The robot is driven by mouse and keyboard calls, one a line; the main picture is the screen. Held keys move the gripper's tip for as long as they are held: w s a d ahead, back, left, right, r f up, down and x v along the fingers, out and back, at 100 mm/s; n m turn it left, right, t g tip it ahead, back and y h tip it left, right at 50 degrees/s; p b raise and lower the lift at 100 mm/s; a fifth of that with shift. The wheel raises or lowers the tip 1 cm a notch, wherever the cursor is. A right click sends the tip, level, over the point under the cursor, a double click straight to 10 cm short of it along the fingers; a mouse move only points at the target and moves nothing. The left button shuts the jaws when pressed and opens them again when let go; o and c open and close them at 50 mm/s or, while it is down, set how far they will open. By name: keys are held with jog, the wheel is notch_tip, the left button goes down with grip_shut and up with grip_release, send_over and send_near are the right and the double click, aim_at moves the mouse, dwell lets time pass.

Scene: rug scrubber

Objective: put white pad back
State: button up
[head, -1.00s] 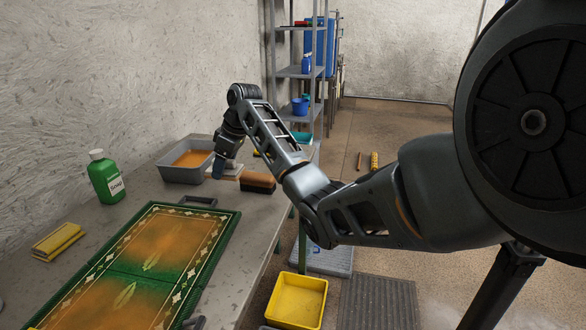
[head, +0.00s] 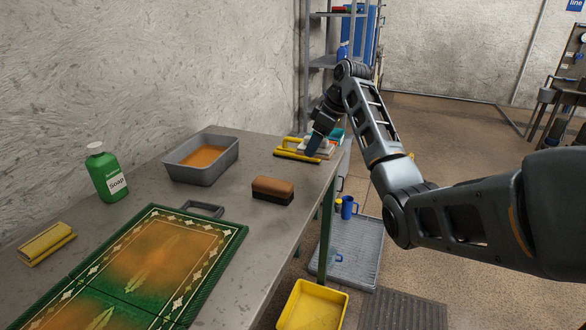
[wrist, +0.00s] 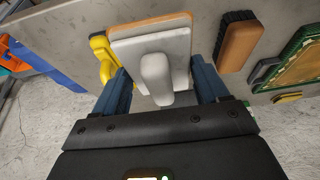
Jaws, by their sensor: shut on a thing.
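The white pad (wrist: 180,45) has a raised white handle and shows large in the wrist view. A tan-orange layer shows along its far edge. My gripper (wrist: 160,82) is shut on the pad, with one blue finger on each side. In the head view my gripper (head: 314,147) is at the far right corner of the table, and the pad (head: 328,147) shows partly behind the fingers. It is beside a yellow-handled tool (head: 289,154). I cannot tell whether the pad touches the table.
A yellow bin (head: 313,305) stands below.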

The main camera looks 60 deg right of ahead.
aim_at(299, 146)
jog(key=w+f, duration=0.1)
jog(key=w, duration=0.1)
jog(key=w+a+f, duration=0.1)
jog(key=w+f, duration=0.1)
jog(key=w, duration=0.1)
jog(key=w+a+f, duration=0.1)
jog(key=w, duration=0.1)
jog(key=shift+w+a+f+p, duration=0.15)
jog(key=shift+a+f+p, duration=0.1)
jog(key=shift+f+p, duration=0.1)
jog(key=shift+f, duration=2)
jog(key=shift+f, duration=0.2)
jog(key=o, duration=1.2)
jog(key=shift+r, duration=0.1)
jog(key=v, duration=1.2)
jog(key=shift+w+r, duration=0.1)
jog(key=shift+r, duration=0.05)
